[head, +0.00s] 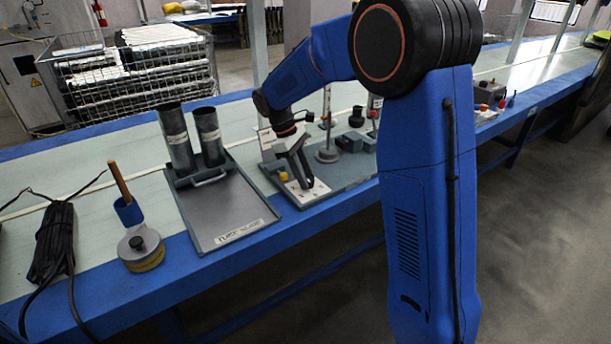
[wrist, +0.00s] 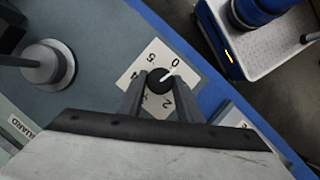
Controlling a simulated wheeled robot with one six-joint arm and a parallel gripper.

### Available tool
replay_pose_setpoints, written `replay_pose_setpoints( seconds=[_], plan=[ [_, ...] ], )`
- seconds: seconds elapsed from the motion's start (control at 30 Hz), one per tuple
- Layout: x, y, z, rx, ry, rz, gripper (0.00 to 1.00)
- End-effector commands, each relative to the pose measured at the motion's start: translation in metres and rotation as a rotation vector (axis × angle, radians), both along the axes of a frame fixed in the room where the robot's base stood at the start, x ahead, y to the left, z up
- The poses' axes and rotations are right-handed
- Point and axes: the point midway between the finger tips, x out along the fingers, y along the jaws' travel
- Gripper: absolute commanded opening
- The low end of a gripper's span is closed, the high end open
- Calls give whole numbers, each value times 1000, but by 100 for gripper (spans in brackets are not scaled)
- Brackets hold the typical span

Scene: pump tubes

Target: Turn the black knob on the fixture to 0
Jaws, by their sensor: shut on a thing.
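The black knob (wrist: 159,83) sits on a white dial plate (wrist: 133,84) with printed numbers on the fixture (wrist: 85,75). In the wrist view its white pointer line aims up and right, close to the 0, seemingly a little to the right of that mark. My gripper (wrist: 160,88) is shut on the knob, with one finger on each side. In the head view my gripper (head: 304,183) reaches down to the dial plate (head: 316,189) and hides the knob. Some dial numbers are hidden by the fingers.
A metal post on a round base (wrist: 45,64) stands left of the dial in the wrist view. In the head view, a grey tray (head: 225,208) with two upright tubes (head: 178,143) lies left of the fixture. The blue bench edge (head: 335,203) runs close in front.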

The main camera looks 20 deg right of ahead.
Motion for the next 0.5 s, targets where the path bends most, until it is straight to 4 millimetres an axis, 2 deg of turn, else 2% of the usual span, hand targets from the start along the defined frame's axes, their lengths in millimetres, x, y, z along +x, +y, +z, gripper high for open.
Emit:
replay_pose_setpoints(
  seconds=[0.2, 0.5],
  plan=[
    [0, 1, 1, -1, -3, 124, 10],
    [-1, 1, 0, 0, -1, 204, 10]
  ],
)
